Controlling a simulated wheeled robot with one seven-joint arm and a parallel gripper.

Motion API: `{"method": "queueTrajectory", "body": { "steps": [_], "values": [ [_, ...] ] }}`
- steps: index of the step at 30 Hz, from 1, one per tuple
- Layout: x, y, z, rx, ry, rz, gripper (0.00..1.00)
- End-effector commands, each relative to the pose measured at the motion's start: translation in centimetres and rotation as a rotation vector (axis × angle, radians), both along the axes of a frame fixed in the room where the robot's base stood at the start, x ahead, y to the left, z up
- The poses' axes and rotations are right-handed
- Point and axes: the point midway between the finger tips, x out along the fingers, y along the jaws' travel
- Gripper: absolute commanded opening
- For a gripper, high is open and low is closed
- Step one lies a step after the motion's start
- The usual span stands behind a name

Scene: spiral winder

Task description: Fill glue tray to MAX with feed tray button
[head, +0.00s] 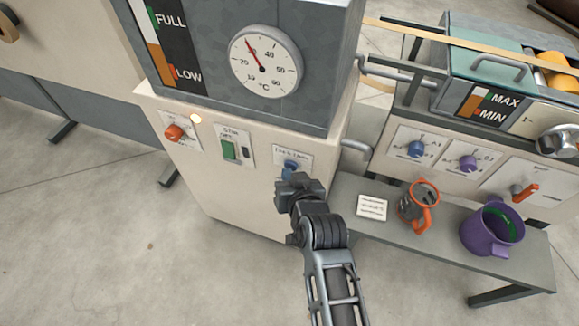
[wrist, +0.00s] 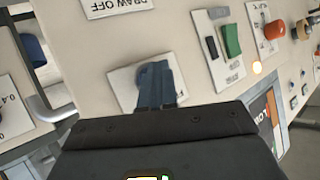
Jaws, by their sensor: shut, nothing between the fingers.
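My gripper (head: 289,180) is shut and empty, in front of the machine's cream front panel. Its fingertips are at the blue feed tray button (head: 291,165) and partly cover it. In the wrist view, the shut blue-grey fingers (wrist: 160,88) overlap the button's pale label plate (wrist: 122,84); whether they touch or press it I cannot tell. The glue tray (head: 490,65) is at the upper right, with a teal lid. Its level gauge (head: 476,103) bears MAX and MIN marks; an orange-brown band shows at its left, but its exact height is hard to read.
A green switch (head: 229,150), an orange knob (head: 173,132) and a lit lamp (head: 195,118) are left of the button. A temperature dial (head: 265,62) is above. A grey bench (head: 400,243) at right holds an orange-handled jug (head: 418,200) and purple jug (head: 485,235).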

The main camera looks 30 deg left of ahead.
Motion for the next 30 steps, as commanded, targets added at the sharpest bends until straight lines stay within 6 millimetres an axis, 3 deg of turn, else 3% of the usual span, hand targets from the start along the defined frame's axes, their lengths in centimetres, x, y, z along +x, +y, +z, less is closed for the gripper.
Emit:
{"method": "queueTrajectory", "body": {
  "steps": [17,30],
  "values": [
    [0.0,0.0,0.1,0.000,-0.001,-0.001,0.00],
    [-1.6,-0.4,0.1,0.000,0.000,-0.001,0.00]
  ]
}}
